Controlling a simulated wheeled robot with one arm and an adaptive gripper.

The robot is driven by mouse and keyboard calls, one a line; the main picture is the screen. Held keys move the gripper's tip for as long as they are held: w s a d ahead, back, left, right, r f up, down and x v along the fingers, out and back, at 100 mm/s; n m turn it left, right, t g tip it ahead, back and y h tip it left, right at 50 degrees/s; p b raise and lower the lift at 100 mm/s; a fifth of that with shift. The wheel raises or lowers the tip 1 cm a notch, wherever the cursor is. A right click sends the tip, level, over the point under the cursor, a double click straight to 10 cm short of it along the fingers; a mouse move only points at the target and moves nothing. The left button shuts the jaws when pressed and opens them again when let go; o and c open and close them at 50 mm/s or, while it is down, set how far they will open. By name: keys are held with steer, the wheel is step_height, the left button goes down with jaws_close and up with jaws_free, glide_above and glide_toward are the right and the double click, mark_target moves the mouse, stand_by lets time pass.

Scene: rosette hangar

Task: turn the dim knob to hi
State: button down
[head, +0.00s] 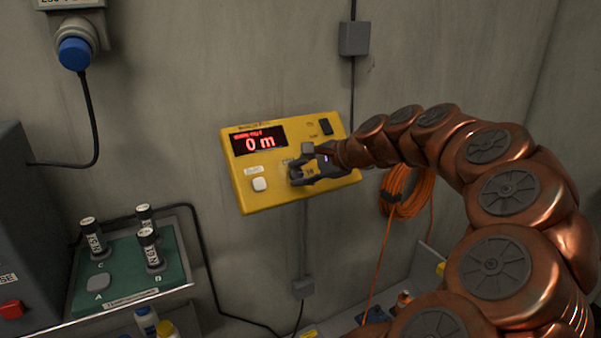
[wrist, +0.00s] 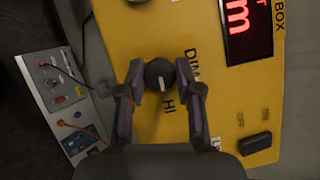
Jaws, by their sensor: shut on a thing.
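The dim knob (wrist: 160,75) is a round black knob with a white pointer line, on a yellow wall box (head: 245,200). My gripper (wrist: 161,75) has a fingertip on each side of the knob and is shut on it. In the wrist view the pointer line lies on the lower part of the knob, toward the HI label (wrist: 168,107). The DIM label (wrist: 192,65) is beside the knob, partly covered by a finger. In the head view my gripper (head: 297,173) is at the lower middle of the box and hides most of the knob.
The box has a red display (head: 259,141) reading 0 m, a white button (head: 260,184) and a black rocker switch (head: 326,126). A green tray (head: 120,284) with several labelled cylinders is at lower left. An orange cable coil (head: 405,195) hangs behind my arm.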

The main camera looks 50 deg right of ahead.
steer(key=c, duration=0.8)
jaws_free()
steer(key=shift+o, duration=0.2)
steer(key=shift+s, duration=0.1)
steer(key=v, duration=1.2)
